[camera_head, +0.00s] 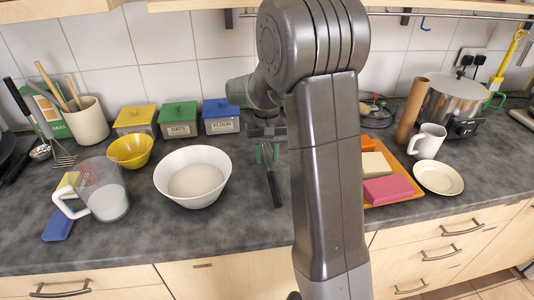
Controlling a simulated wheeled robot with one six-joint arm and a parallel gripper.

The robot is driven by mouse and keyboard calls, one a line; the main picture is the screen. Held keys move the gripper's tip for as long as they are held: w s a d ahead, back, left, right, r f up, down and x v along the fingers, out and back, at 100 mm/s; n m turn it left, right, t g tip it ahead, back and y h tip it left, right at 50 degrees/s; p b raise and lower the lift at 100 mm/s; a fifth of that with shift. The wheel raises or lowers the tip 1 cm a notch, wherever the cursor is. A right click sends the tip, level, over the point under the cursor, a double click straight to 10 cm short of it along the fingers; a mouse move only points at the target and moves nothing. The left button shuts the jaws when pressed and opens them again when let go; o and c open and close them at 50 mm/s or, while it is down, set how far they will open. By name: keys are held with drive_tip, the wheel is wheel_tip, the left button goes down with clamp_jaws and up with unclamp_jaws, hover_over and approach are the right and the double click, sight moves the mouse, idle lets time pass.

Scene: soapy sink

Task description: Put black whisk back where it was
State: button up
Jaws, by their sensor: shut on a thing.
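My gripper (267,153) is above the counter, right of the white bowl and partly hidden by my arm. It is shut on a slim dark thing, which I take to be the black whisk (276,190). The dark part hangs down below the fingers, tilted slightly. Its wire end cannot be made out. The white bowl (170,184) holds a pale filling and stands apart from it.
A yellow bowl (130,150), measuring jug (104,192), utensil crock (87,122) and blue sponge (58,226) are left. Lidded boxes (179,119) line the back. Right are an orange tray (408,180), mug (427,141), plate (438,178) and pot (457,103). Counter is clear near the gripper.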

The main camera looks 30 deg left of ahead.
drive_tip(key=shift+f+b, duration=0.35)
drive_tip(key=shift+f, duration=0.25)
idle(0.3)
drive_tip(key=o, duration=1.1)
drive_tip(key=shift+o, duration=0.2)
wheel_tip(320, 180, up, 14)
drive_tip(key=shift+w+a, duration=0.3)
drive_tip(key=shift+w, duration=0.05)
drive_tip(key=shift+f, duration=0.1)
drive_tip(key=f, duration=1.4)
drive_tip(key=shift+s+d, duration=0.3)
drive_tip(key=shift+s, duration=0.05)
drive_tip(key=shift+r, duration=0.4)
